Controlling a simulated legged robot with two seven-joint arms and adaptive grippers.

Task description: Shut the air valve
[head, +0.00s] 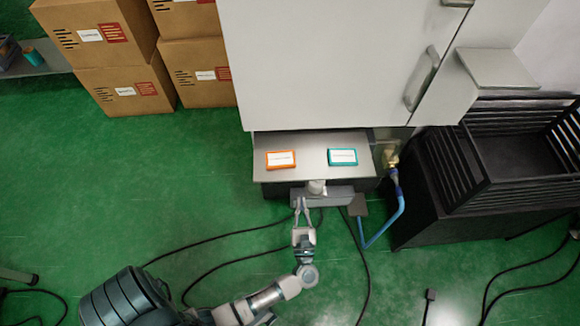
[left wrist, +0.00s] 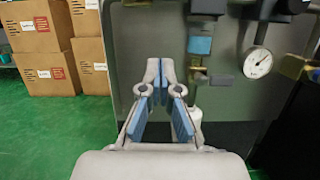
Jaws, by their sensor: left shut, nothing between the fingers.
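A brass fitting with a blue part (head: 392,166) sits at the right side of the machine in the head view, with a blue hose running down from it. It looks like the air valve; its handle position is too small to tell. In the left wrist view a brass piece (left wrist: 298,67) shows at the right edge, beside a round gauge (left wrist: 258,62). My left gripper (head: 302,202) is shut and empty in front of the machine's low front, left of the brass fitting and apart from it. Its blue-padded fingers (left wrist: 160,72) show in the left wrist view. My right gripper is not in view.
A steel shelf (head: 310,145) holds an orange box (head: 281,160) and a teal box (head: 342,157). A black slatted crate (head: 480,165) stands at the right. Cartons (head: 125,90) are stacked at the back left. Cables cross the green floor (head: 150,200).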

